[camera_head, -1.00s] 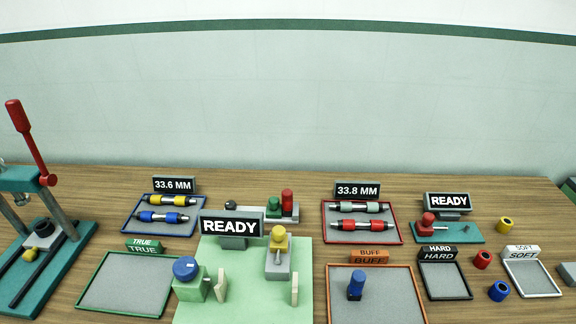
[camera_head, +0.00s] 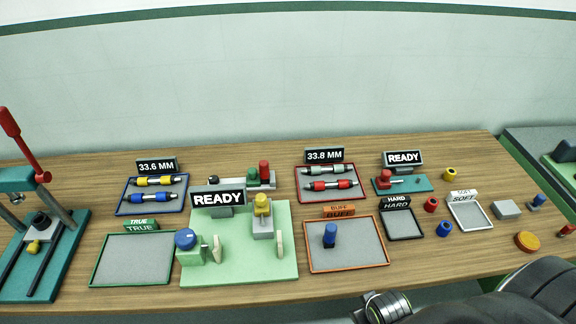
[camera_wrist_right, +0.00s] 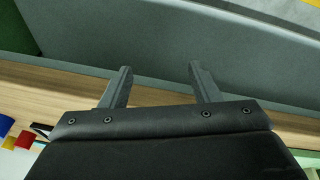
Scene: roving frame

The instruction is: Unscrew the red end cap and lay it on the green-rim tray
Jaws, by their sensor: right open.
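The green-rim tray (camera_head: 96,262) lies at the left front of the table in the head view, empty, behind it a TRUE sign (camera_head: 142,225). I cannot tell which red piece is the end cap. Red pieces include an upright red cylinder (camera_head: 264,171) on a grey stand, a red ring (camera_head: 431,204) right of the HARD tray, and a small red piece (camera_head: 567,230) at the far right. My right gripper (camera_wrist_right: 158,80) is open and empty, its two fingers apart in the right wrist view. My left gripper is not in view.
A green board (camera_head: 246,271) with a READY sign and a blue-knobbed fixture is right of the green-rim tray. An orange-rim tray (camera_head: 386,247) holds a blue cylinder. A teal press (camera_head: 66,262) stands at far left. My right arm fills the bottom right corner.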

